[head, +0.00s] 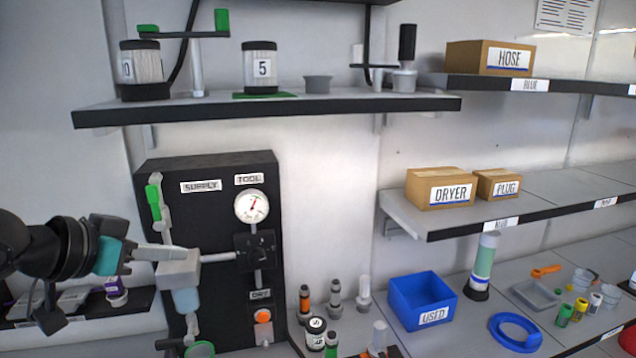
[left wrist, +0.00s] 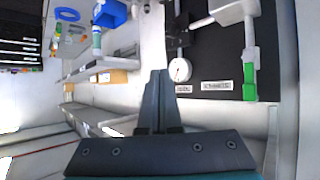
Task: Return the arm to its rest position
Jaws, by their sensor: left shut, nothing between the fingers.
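My left gripper (head: 160,252) comes in from the left in the head view, in front of the left part of the black supply panel (head: 215,172). Its fingers are shut together with nothing between them. The fingertips overlap the grey block (head: 180,268) with the clear bowl below it; I cannot tell whether they touch. In the left wrist view the shut fingers (left wrist: 158,95) point up the picture, beside the gauge (left wrist: 181,70). My right gripper is not in either view.
An upper shelf (head: 270,112) with numbered canisters hangs above the panel. Shelves on the right hold the DRYER box (head: 440,188) and the HOSE box (head: 489,58). A blue USED bin (head: 422,300) and several small fittings stand on the bench below. Air before the middle wall is clear.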

